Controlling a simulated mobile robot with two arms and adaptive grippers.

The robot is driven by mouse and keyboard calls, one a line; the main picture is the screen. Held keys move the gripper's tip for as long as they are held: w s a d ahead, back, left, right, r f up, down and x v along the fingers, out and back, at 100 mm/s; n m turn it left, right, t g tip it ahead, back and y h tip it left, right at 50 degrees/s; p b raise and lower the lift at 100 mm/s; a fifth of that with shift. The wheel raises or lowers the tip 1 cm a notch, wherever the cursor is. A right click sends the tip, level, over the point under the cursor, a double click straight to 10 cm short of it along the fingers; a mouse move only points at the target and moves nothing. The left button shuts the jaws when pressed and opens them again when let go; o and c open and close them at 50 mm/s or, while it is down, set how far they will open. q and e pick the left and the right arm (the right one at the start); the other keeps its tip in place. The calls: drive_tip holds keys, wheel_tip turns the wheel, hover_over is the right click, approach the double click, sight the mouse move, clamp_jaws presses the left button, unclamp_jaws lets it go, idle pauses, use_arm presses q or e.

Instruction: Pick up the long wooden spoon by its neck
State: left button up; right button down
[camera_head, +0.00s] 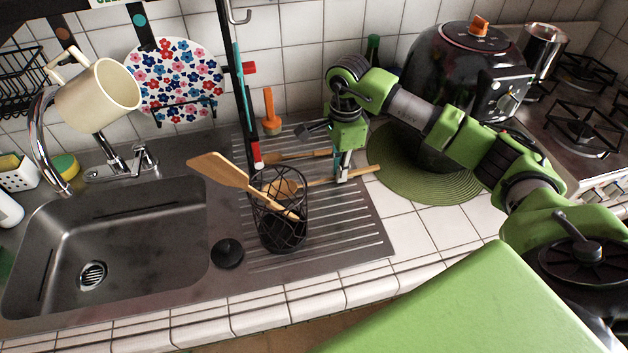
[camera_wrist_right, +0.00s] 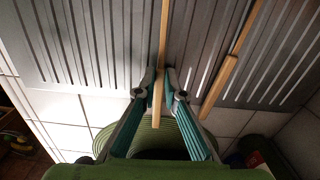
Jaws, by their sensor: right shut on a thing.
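The long wooden spoon (camera_head: 362,173) lies across the right part of the ribbed drainboard (camera_head: 346,228), its bowl partly hidden behind the wire basket. My right gripper (camera_head: 342,174) points down and is shut on the spoon's handle. In the right wrist view, both fingertips (camera_wrist_right: 160,84) pinch the thin wooden handle (camera_wrist_right: 164,45), and a short end sticks out past them. Whether the spoon is clear of the drainboard or touching it, I cannot tell. My left gripper is out of view.
A black wire basket (camera_head: 283,228) holding a wooden spatula (camera_head: 217,168) stands left of the gripper. Another wooden utensil (camera_head: 296,156) lies behind. A green round mat (camera_head: 440,190) with a large dark pot (camera_head: 440,75) is at the right. The sink (camera_head: 120,240) is at the left.

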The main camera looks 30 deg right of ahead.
drive_tip(key=shift+r, duration=0.1)
wheel_tip(320, 180, up, 18)
drive_tip(key=b, duration=0.1)
drive_tip(key=shift+b, duration=0.3)
idle(0.3)
idle(0.9)
